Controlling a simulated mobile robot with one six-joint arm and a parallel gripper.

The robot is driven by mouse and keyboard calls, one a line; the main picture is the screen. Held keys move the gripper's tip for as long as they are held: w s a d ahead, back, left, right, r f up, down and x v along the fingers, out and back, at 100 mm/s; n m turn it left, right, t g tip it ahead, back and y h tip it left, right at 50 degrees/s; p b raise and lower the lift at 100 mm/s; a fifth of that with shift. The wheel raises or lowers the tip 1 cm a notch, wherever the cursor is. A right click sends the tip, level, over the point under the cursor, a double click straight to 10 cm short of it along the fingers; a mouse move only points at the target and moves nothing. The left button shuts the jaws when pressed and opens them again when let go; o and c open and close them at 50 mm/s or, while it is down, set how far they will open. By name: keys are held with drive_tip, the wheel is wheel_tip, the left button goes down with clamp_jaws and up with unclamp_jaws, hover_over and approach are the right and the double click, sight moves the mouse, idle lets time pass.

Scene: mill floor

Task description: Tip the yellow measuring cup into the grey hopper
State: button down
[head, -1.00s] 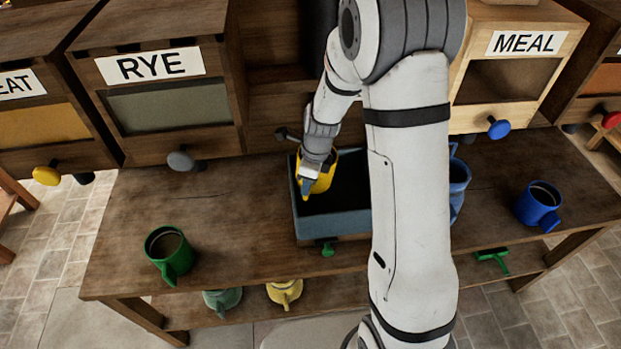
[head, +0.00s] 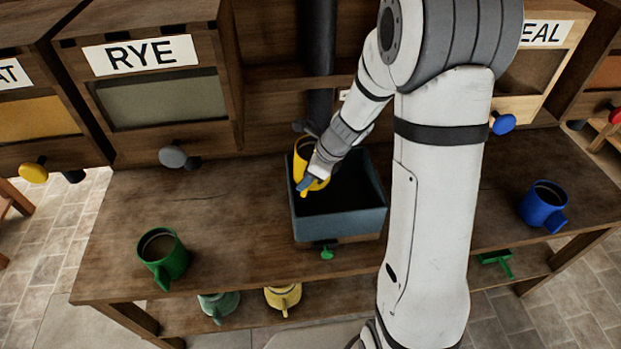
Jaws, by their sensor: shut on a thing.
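The yellow measuring cup (head: 303,152) is in my gripper (head: 311,181), over the back left part of the grey hopper. My gripper is shut on the cup at its handle side. The cup looks close to upright; its contents cannot be made out. The grey hopper (head: 340,224) is an open blue-grey box set in the bench, dark inside, with a green knob on its front. My arm comes in from the right and hides part of the bench beside the hopper.
A filled green cup (head: 163,256) stands at the bench's left front. A filled blue cup (head: 543,206) stands at the right. A pale yellow cup (head: 283,297) and a grey-green cup (head: 218,305) sit on the lower shelf. Bins line the back, one labelled RYE (head: 140,54).

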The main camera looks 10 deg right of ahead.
drive_tip(key=shift+a+r+y+b, duration=0.3)
drive_tip(key=shift+y+b, duration=0.4)
drive_tip(key=shift+b, duration=1.25)
drive_tip(key=shift+r+t, duration=0.1)
drive_tip(key=shift+t, duration=0.2)
drive_tip(key=shift+s+a+b, duration=0.1)
drive_tip(key=shift+a+b, duration=0.05)
drive_tip(key=shift+b, duration=0.4)
drive_tip(key=shift+d+y+b, duration=0.2)
drive_tip(key=shift+y+b, duration=0.2)
drive_tip(key=shift+b, duration=0.15)
drive_tip(key=shift+a+b, duration=0.35)
drive_tip(key=shift+b, duration=0.2)
drive_tip(key=shift+d+y+b, duration=0.4)
drive_tip(key=shift+b, duration=0.2)
drive_tip(key=shift+s+a+t+b, duration=0.1)
drive_tip(key=shift+t+b, duration=0.2)
drive_tip(key=shift+b, duration=0.25)
drive_tip(key=y+b, duration=0.1)
drive_tip(key=b, duration=0.1)
drive_tip(key=t+y+b, duration=0.1)
drive_tip(key=b, duration=0.2)
drive_tip(key=shift+d+r+y, duration=0.3)
drive_tip(key=shift+r, duration=0.05)
